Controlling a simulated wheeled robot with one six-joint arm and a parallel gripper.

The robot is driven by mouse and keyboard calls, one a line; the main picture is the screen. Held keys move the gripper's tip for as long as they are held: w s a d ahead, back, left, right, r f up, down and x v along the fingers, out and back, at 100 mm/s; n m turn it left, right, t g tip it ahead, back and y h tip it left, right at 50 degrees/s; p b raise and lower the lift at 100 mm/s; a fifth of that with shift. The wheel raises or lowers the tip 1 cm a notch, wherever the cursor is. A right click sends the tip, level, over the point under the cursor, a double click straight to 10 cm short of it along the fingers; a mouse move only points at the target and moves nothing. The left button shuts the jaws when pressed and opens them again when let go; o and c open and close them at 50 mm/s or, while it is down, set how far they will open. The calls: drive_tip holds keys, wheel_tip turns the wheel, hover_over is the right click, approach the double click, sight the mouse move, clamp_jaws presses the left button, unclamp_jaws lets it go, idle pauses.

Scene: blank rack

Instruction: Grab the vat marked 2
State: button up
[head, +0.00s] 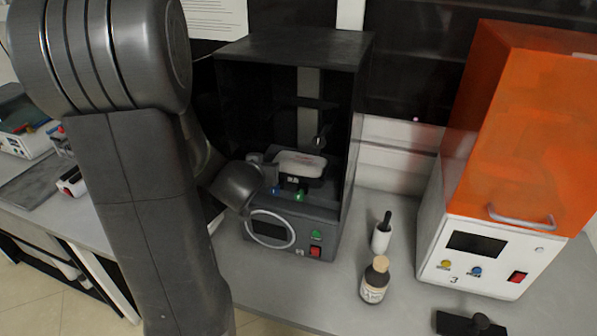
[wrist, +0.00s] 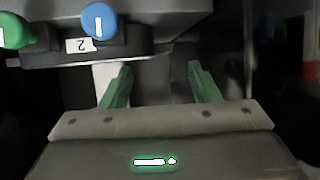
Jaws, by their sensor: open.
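A dark part with a white label reading 2, apparently the vat marked 2 (wrist: 125,48), is at the top of the wrist view, upside down. A green knob (wrist: 15,30) and a blue knob (wrist: 100,20) sit at its front. In the head view the same blue knob (head: 276,190) and green knob (head: 300,196) show low inside the open-fronted black printer (head: 293,48). My gripper (wrist: 160,68) is open, its green fingers apart with nothing gripped between them. Its fingertips point at the vat's labelled side; contact cannot be told. In the head view my gripper hides most of the vat.
The printer's side walls and roof (head: 330,48) enclose my gripper closely. A printer marked 3 with an orange cover (head: 520,120) stands at right. A brown bottle (head: 374,280) and a white bottle (head: 382,235) stand between them. A black tool lies at front right (head: 465,325).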

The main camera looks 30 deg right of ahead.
sight(268, 160)
drive_tip(key=shift+b+x, duration=0.3)
drive_tip(key=shift+x, duration=2.45)
drive_tip(key=shift+r, duration=0.1)
drive_tip(key=shift+c, duration=0.5)
drive_tip(key=c, duration=1.1)
drive_tip(key=shift+r, duration=0.1)
clamp_jaws()
